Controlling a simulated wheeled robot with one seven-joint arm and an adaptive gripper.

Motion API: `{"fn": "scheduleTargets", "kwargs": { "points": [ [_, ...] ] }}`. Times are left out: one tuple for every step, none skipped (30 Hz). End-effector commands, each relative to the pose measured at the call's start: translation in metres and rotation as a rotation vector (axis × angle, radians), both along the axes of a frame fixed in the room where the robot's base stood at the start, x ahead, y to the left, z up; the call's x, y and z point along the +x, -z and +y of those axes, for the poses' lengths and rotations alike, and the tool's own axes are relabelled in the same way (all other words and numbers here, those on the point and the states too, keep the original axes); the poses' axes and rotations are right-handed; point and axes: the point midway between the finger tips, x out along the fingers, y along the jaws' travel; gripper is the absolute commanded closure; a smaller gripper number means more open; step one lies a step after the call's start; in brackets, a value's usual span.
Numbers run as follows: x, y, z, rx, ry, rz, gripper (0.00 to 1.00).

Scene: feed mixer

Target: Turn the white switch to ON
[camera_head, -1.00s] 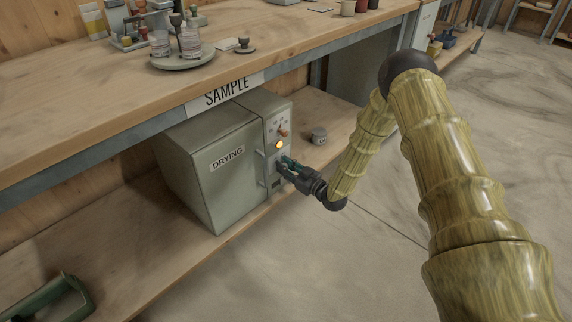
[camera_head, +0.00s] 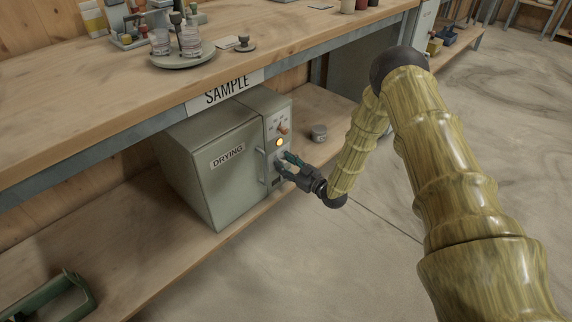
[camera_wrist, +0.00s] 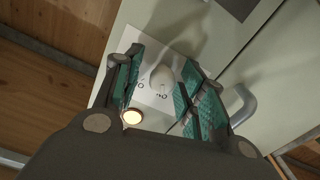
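The white switch (camera_wrist: 162,78) is a small pale knob on a light label plate on the front of the drying oven (camera_head: 218,167). Printed letters, upside down in the wrist view and reading ON, sit beside it. My gripper (camera_wrist: 160,90) is open, with one green-padded finger on each side of the switch. Gaps show between the pads and the knob. In the head view my gripper (camera_head: 285,163) is at the oven's control panel, below the lit amber lamp (camera_head: 280,142), and hides the switch.
The amber lamp also shows in the wrist view (camera_wrist: 131,117). An orange knob (camera_head: 283,129) is above it on the panel. The oven's door handle (camera_head: 262,167) is just left of my gripper. A small grey pot (camera_head: 319,133) stands right of the oven.

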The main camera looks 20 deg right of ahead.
Motion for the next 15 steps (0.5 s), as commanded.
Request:
{"fn": "scheduleTargets", "kwargs": {
  "points": [
    [0.000, 0.000, 0.001, 0.000, -0.001, 0.000, 0.56],
    [0.000, 0.000, 0.001, 0.001, -0.001, 0.001, 0.56],
    [0.000, 0.000, 0.001, 0.001, -0.001, 0.001, 0.56],
    [0.000, 0.000, 0.001, 0.001, -0.001, 0.001, 0.56],
    [0.000, 0.000, 0.001, 0.001, -0.002, 0.001, 0.56],
    [0.000, 0.000, 0.001, 0.001, -0.002, 0.001, 0.56],
    [0.000, 0.000, 0.001, 0.001, -0.002, 0.001, 0.56],
    [-0.001, 0.000, 0.001, 0.001, -0.002, 0.001, 0.56],
    [-0.001, 0.000, 0.001, 0.001, -0.002, 0.001, 0.56],
    [-0.002, 0.000, 0.000, 0.001, -0.002, 0.001, 0.56],
    [-0.004, 0.000, -0.001, 0.001, -0.002, 0.001, 0.56],
    [-0.006, 0.000, -0.003, 0.000, -0.002, 0.002, 0.56],
    [-0.009, 0.000, -0.004, 0.000, -0.002, 0.002, 0.56],
    [-0.012, 0.000, -0.006, 0.000, -0.002, 0.002, 0.56],
    [-0.017, 0.001, -0.009, 0.000, -0.002, 0.002, 0.56]
  ]
}}
